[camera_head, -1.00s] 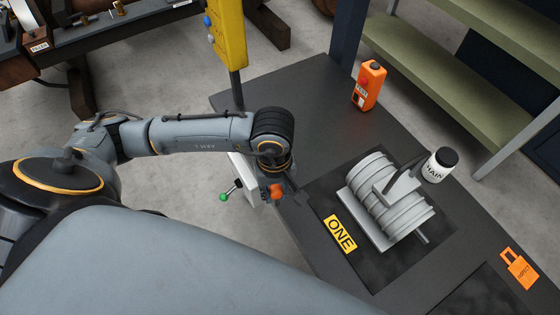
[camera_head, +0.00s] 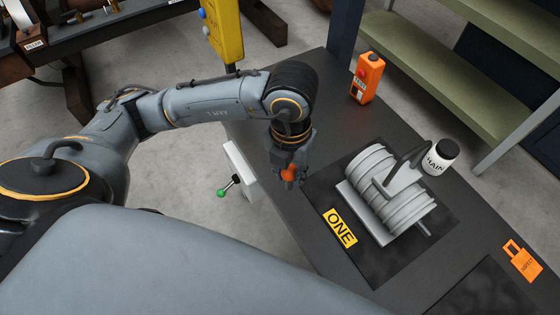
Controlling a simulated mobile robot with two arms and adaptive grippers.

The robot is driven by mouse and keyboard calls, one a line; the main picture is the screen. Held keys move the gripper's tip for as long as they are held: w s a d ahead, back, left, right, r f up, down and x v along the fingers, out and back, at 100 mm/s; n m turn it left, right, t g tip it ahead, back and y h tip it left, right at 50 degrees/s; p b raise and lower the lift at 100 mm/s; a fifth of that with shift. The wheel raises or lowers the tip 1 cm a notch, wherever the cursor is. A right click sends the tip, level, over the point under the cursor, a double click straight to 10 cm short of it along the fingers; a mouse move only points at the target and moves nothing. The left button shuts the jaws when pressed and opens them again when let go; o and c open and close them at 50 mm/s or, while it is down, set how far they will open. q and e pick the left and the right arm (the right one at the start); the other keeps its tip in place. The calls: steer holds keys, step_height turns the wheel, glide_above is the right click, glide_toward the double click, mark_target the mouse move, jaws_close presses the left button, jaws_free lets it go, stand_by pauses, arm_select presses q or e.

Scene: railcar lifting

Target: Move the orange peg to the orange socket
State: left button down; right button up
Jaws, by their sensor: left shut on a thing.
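My left gripper (camera_head: 289,176) is shut on the orange peg (camera_head: 290,172) and holds it beside the table's left edge, right of a white panel (camera_head: 239,170). The fingers hide part of the peg. A green-tipped peg (camera_head: 222,192) sticks out from the white panel on its left side. A yellow post (camera_head: 226,35) stands at the top, with a blue knob (camera_head: 202,14) and a white knob (camera_head: 208,30) on its left face. I cannot make out an orange socket. My right gripper is out of view.
The dark table (camera_head: 315,120) holds a ribbed grey drum (camera_head: 388,190) on a mat, a yellow "ONE" sign (camera_head: 340,229), an orange button box (camera_head: 367,78), a white bottle (camera_head: 440,157) and an orange tag (camera_head: 522,262). Green shelves (camera_head: 420,60) stand behind.

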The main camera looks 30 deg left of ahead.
arm_select(q)
steer(key=n, duration=0.2)
steer(key=r+n, duration=0.1)
steer(key=n, duration=0.3)
steer(key=shift+d+r+n, duration=0.25)
steer(key=shift+r+n, duration=0.05)
steer(key=shift+n, duration=0.1)
steer(key=n, duration=0.2)
steer(key=r+n, duration=0.1)
steer(key=n, duration=0.1)
steer(key=shift+b, duration=0.4)
steer(key=shift+n, duration=0.4)
steer(key=w+a+f, duration=0.2)
steer(key=w+f, duration=0.1)
steer(key=f, duration=0.1)
steer(key=w+a+f, duration=0.3)
steer(key=w+f, duration=0.1)
steer(key=w+a+f, duration=0.3)
steer(key=w+f, duration=0.1)
steer(key=shift+a+f+p, duration=0.25)
steer(key=shift+f+p, duration=0.1)
steer(key=shift+p, duration=0.05)
steer(key=shift+f, duration=0.1)
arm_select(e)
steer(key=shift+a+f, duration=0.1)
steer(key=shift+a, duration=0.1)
arm_select(q)
steer(key=shift+f, duration=0.1)
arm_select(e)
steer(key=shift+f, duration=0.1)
